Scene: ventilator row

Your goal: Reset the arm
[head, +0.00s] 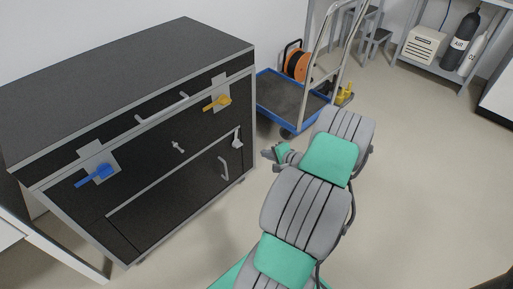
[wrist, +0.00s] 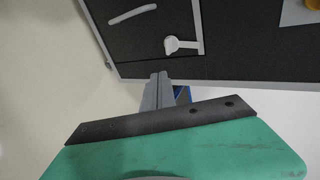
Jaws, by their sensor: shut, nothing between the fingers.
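My gripper (head: 269,154) is at the end of my green and grey arm, in the open space just right of the black cabinet (head: 120,75). In the wrist view my gripper (wrist: 158,76) has its grey fingers together, with nothing between them. The gripper appears apart from the cabinet. The cabinet's front carries a blue lever (head: 97,174) at the left and a yellow lever (head: 218,102) at the right. A white latch (head: 237,141) on the lower panel also shows in the wrist view (wrist: 180,45).
A blue cart (head: 290,100) with a metal handle stands behind the gripper, an orange cable reel (head: 297,65) beyond it. A shelf at the back right holds a beige box (head: 424,44) and a black AIR cylinder (head: 461,40). The floor to the right (head: 430,170) is clear.

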